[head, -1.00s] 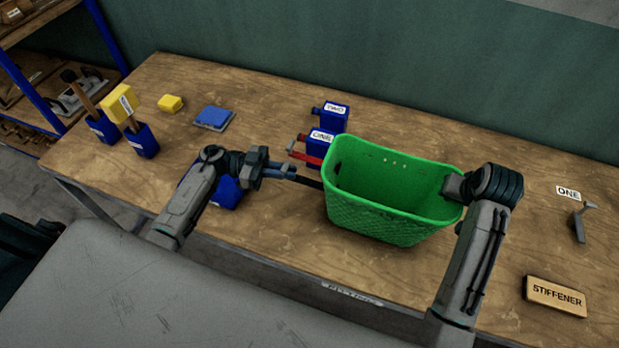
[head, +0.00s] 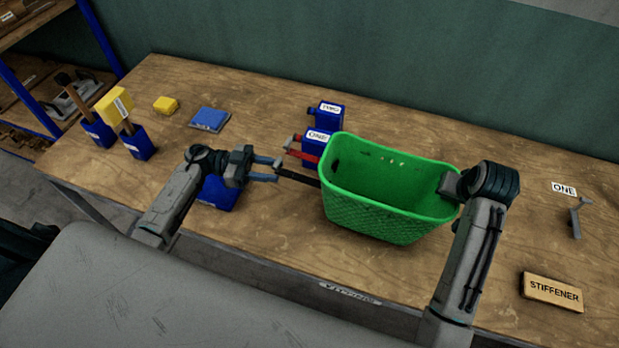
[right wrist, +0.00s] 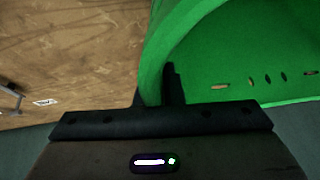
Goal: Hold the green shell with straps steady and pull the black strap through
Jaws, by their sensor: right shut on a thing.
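The green shell (head: 385,215) stands upright on the workbench, a basket-like tub with slots in its far wall. My right gripper (head: 450,187) is shut on its right rim; the right wrist view shows one finger inside the green wall (right wrist: 200,60). The black strap (head: 298,178) sticks out from the shell's left side. Its free end lies at the fingertips of my left gripper (head: 277,169). The left fingers are spread apart, one on each side of the strap end. The strap's path inside the shell is hidden.
Blue blocks marked ONE (head: 318,146) and TWO (head: 328,115) stand behind the shell, with a red strap (head: 302,156) nearby. A blue bin (head: 218,192) sits under my left gripper. A STIFFENER block (head: 552,291) lies at right.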

